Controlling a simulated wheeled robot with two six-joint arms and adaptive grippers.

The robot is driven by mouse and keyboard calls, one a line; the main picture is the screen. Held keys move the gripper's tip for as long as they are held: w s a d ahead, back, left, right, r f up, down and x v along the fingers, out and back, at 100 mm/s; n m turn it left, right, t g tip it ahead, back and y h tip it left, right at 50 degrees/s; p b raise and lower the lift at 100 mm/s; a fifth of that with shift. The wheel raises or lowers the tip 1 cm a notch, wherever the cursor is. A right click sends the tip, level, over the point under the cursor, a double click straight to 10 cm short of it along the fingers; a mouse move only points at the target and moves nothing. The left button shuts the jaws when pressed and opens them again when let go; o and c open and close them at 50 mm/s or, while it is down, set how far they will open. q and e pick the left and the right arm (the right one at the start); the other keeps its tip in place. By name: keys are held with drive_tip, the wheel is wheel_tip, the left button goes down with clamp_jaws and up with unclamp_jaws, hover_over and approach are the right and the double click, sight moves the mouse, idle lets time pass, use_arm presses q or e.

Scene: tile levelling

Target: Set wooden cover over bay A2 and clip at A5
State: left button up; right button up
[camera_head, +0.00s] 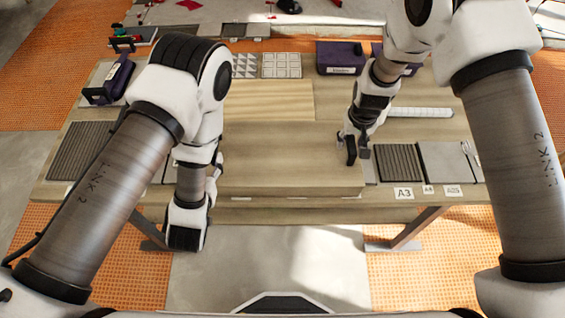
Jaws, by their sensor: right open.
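A broad plain wooden cover (285,158) lies across the front middle of the table and hides what is under it. My right gripper (357,152) is open, with its dark fingers pointing down at the cover's right edge; I cannot tell whether they touch it. My left arm reaches down at the cover's left side, its dark end (187,237) low near the front edge; its fingers cannot be made out. Labels A3 (404,194) and A5 (453,191) are on the right front edge. A small pale item, possibly a clip (468,150), is above A5. No A2 label shows.
A dark ribbed panel (400,163) and a grey panel (443,162) lie right of the cover. A lighter wooden panel (268,97) lies behind it. Purple boxes (340,57) stand at the back, another (108,80) at the left.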

drive_tip(key=shift+r, duration=0.15)
use_arm(q)
drive_tip(key=v, duration=0.3)
use_arm(e)
wheel_tip(320, 180, up, 12)
drive_tip(key=s, duration=0.1)
drive_tip(key=shift+s+f, duration=0.2)
